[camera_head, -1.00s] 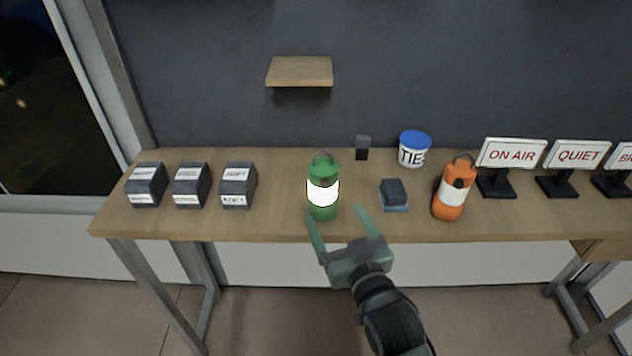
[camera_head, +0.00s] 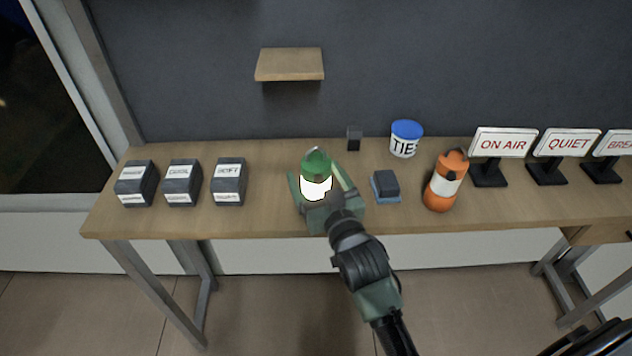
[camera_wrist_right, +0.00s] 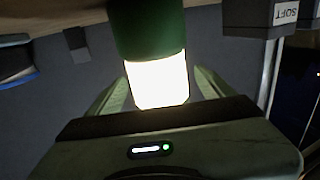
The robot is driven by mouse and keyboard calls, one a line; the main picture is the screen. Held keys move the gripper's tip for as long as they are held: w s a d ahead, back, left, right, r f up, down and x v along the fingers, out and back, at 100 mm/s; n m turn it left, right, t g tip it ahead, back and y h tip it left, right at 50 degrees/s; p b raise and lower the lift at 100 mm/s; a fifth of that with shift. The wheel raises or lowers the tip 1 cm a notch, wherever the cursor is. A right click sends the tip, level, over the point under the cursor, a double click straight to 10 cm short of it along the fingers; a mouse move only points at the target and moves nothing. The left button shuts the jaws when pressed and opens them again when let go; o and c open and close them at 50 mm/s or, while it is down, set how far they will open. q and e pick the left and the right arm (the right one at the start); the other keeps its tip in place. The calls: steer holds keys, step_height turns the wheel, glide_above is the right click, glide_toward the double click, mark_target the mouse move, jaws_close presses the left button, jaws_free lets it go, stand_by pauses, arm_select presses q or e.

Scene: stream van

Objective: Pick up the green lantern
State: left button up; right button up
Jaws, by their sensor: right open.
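The green lantern (camera_head: 315,164), with a glowing white band, stands upright on the wooden table near its front edge. My right gripper (camera_head: 318,180) is open, with one finger on each side of the lantern. Its palm hides the lantern's lower part in the head view. In the right wrist view the lantern (camera_wrist_right: 152,50) stands between the two open fingers (camera_wrist_right: 155,95), with its glowing band close to the palm. I cannot tell whether either finger touches it. My left gripper is not in view.
Right of the lantern are a small dark block on a blue pad (camera_head: 386,186), an orange lantern (camera_head: 441,186) and a blue-lidded tub (camera_head: 405,139). Several labelled dark blocks (camera_head: 182,184) stand left. Signs (camera_head: 503,143) stand far right. A small shelf (camera_head: 290,64) is above.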

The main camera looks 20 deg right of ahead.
steer(key=c, duration=1.5)
steer(key=shift+c, duration=1.2)
steer(key=shift+r, duration=0.15)
